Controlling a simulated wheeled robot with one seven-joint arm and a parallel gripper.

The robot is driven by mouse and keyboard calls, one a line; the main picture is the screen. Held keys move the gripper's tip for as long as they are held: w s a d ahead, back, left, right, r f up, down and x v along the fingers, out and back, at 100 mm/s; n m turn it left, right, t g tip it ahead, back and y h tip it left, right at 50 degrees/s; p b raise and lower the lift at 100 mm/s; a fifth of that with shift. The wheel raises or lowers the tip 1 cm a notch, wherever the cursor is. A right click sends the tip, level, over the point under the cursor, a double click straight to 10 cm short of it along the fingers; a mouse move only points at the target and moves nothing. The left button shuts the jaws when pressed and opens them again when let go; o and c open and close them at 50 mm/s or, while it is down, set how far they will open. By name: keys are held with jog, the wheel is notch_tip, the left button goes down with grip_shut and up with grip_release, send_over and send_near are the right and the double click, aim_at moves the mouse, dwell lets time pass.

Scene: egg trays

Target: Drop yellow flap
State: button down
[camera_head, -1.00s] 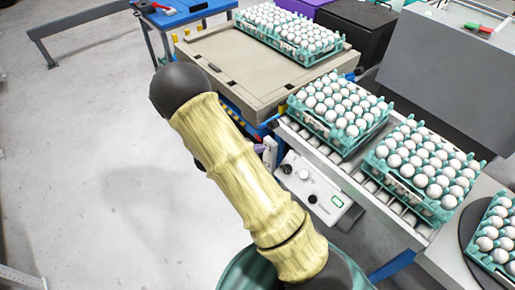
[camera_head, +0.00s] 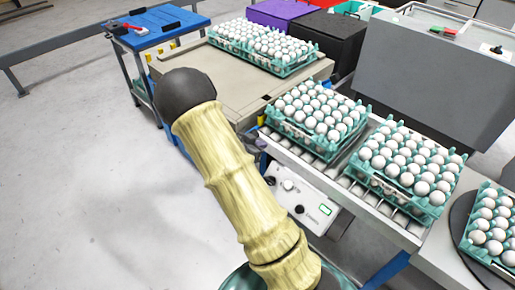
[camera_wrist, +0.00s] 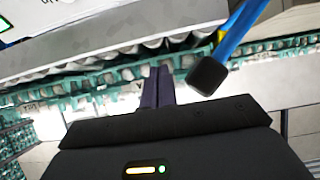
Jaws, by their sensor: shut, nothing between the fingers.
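My gripper shows in the wrist view as two dark purple fingers (camera_wrist: 158,88), shut together with nothing between them. In the head view my arm hides most of the area around my gripper, and I cannot make out its fingertips. Small yellow parts show along the edge of the beige platform (camera_head: 235,88) and by the blue cart. One yellow part (camera_head: 261,120) sits at the conveyor's near corner, beside a teal egg tray (camera_head: 300,143). I cannot tell which of these, if any, is the yellow flap. No yellow flap is clear in the wrist view.
A roller conveyor (camera_head: 408,236) carries two egg trays, with a control panel on its near side. Another tray stands on a dark round plate (camera_head: 462,238) at right. A blue-topped cart (camera_head: 160,26) stands at back left. The floor at left is clear.

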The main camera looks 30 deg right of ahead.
jog(key=shift+w+a+r+p, duration=0.15)
jog(key=shift+w+a+p, duration=0.1)
jog(key=shift+w+p, duration=0.35)
jog(key=shift+w+a+r+p, duration=0.1)
jog(key=shift+w+a+p, duration=0.15)
jog(key=shift+w+p, duration=0.35)
jog(key=shift+w+a+f+p, duration=0.1)
jog(key=shift+w+a+p, duration=0.1)
jog(key=shift+w, duration=0.2)
jog(key=shift+w+a+f+p, duration=0.1)
jog(key=shift+w+p, duration=0.05)
jog(key=shift+w, duration=0.25)
jog(key=w+a+p, duration=0.3)
jog(key=w, duration=0.6)
jog(key=shift+s+a, duration=0.1)
jog(key=s+a+p, duration=0.3)
jog(key=s+a, duration=0.2)
jog(key=a, duration=0.3)
jog(key=shift+s+a, duration=0.15)
jog(key=shift+a, duration=0.2)
